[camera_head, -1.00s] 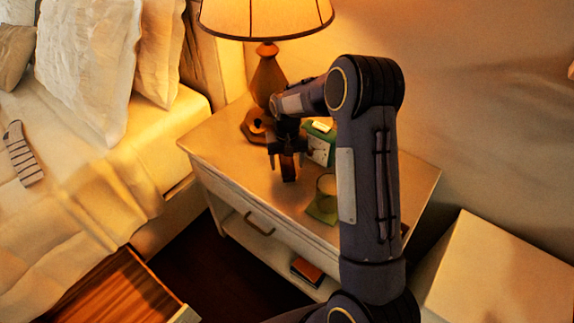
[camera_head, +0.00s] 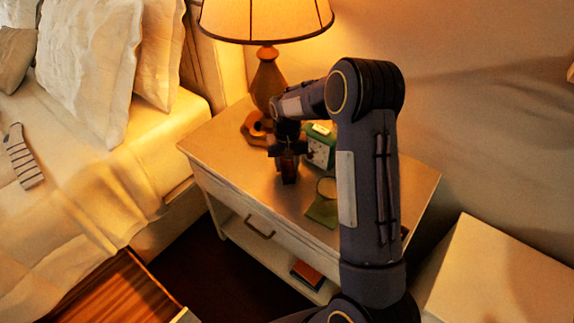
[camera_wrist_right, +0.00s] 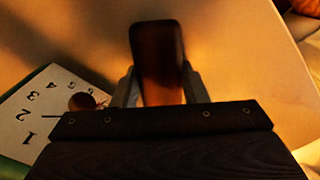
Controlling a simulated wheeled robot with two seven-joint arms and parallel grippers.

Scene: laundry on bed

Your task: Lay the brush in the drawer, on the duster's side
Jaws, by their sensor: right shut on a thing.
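My right gripper (camera_head: 287,150) is over the nightstand top (camera_head: 225,140), shut on a dark brown, upright block-like thing that I take to be the brush (camera_head: 289,172). In the right wrist view the brush (camera_wrist_right: 158,50) shows as a rounded brown shape between the two fingers (camera_wrist_right: 158,88). I cannot tell whether it still touches the tabletop. An open drawer with a striped wooden inside (camera_head: 115,295) is at the lower left, partly cut off by the frame. No duster shows. My left gripper is out of view.
A lit lamp (camera_head: 267,75) stands behind the gripper. A green clock (camera_head: 320,147) is close on its right; its face (camera_wrist_right: 40,115) shows in the wrist view. A green coaster with a glass (camera_head: 324,210) lies nearer the front. The bed (camera_head: 90,190) is at left.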

